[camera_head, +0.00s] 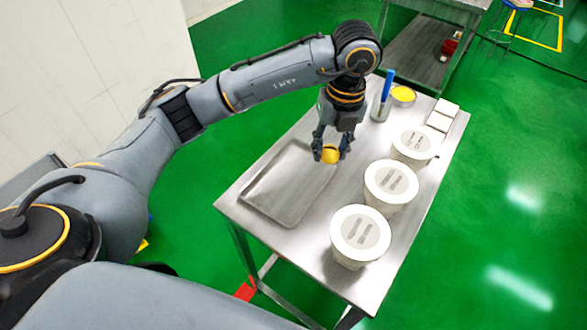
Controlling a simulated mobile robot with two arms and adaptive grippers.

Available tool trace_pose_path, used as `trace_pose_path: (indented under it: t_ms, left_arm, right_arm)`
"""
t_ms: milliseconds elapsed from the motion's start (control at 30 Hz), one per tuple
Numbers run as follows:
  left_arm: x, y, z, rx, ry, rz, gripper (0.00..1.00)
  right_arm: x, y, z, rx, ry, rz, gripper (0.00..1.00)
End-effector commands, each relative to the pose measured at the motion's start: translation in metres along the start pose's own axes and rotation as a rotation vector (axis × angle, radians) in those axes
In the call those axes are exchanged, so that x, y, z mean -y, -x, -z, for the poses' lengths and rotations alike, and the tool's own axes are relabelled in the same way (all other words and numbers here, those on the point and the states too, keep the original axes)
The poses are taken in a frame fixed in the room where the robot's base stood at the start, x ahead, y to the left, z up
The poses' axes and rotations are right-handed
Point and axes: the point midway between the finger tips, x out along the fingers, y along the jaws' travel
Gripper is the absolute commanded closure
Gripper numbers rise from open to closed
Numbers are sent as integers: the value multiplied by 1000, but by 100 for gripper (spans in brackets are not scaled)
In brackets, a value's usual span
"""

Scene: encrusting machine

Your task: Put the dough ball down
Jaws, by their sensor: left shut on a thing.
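A yellow dough ball (330,155) is between the fingers of my left gripper (329,153), which is shut on it. The gripper points down over the right edge of a flat metal tray (262,190) on the steel table (335,280). Whether the ball touches the tray or the table cannot be told. The tray looks empty. My right gripper is not in view.
Three white lidded tubs (360,234) stand in a row on the table's right side. A bowl with yellow contents (403,94), a container with a blue-handled tool (381,108) and white boxes (442,115) stand at the back. Another table (410,55) stands beyond.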

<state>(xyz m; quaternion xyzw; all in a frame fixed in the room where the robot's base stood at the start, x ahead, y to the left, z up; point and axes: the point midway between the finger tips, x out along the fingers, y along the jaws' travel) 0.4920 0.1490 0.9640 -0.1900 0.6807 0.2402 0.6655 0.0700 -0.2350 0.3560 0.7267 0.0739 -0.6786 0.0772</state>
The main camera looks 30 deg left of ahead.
Motion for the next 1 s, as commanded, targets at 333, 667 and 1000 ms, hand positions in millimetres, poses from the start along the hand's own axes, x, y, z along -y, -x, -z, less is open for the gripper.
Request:
trace_pose_path:
  t_ms: [333,667,1000]
  left_arm:
    - [-57,-56,-18,0,2,-4,80]
    - [-71,-86,-22,-3,-1,-2,80]
    - [-68,-109,-23,1,-2,1,80]
  right_arm:
    - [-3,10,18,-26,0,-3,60]
    - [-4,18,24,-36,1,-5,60]
    - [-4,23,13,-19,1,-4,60]
